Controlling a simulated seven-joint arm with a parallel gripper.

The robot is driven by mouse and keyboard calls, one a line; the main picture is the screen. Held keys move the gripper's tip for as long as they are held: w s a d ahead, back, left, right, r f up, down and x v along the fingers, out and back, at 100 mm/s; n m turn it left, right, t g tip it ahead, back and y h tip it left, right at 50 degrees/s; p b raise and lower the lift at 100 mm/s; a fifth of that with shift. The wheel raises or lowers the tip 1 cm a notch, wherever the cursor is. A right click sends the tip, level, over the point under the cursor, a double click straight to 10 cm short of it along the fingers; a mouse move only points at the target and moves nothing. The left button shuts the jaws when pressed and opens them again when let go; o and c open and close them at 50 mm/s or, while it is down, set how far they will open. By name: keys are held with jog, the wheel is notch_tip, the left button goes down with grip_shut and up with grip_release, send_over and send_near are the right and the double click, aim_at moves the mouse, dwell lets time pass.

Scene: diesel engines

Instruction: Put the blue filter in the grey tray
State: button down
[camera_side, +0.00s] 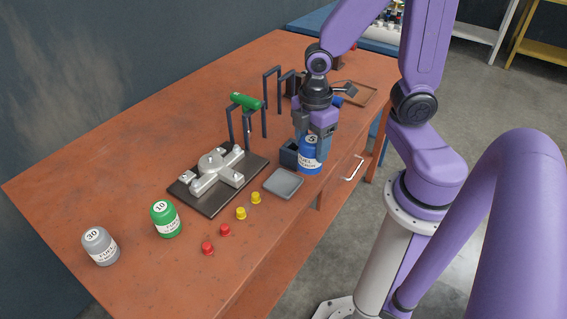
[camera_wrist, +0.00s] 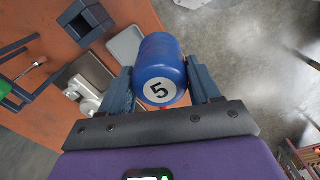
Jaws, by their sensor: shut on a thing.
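The blue filter (camera_side: 309,160), labelled 5, is upright between the fingers of my gripper (camera_side: 316,138). My gripper is shut on it, with a finger on each side, as the wrist view of the filter (camera_wrist: 160,72) also shows. The filter is near the table's right edge; whether its base touches the table I cannot tell. The grey tray (camera_side: 283,184) lies flat and empty on the table, just left of and nearer than the filter. The tray also shows in the wrist view (camera_wrist: 124,46), left of the filter.
A dark blue open box (camera_side: 289,155) stands close beside the filter. A metal fixture on a dark plate (camera_side: 213,204) lies left of the tray. Yellow and red caps (camera_side: 241,213), a green filter (camera_side: 165,219) and a grey filter (camera_side: 100,246) stand nearer. Dark frames (camera_side: 272,84) stand behind.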

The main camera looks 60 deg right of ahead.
jog(key=shift+w+f, duration=0.35)
jog(key=shift+w, duration=0.35)
jog(key=shift+w+f, duration=0.3)
jog(key=shift+w, duration=0.35)
jog(key=shift+w+f, duration=0.8)
jog(key=shift+f, duration=0.7)
jog(key=shift+w+f, duration=0.8)
jog(key=shift+f, duration=0.65)
jog(key=shift+w+f, duration=0.8)
jog(key=shift+f, duration=0.7)
jog(key=shift+c, duration=1.1)
grip_release()
jog(key=shift+f, duration=0.1)
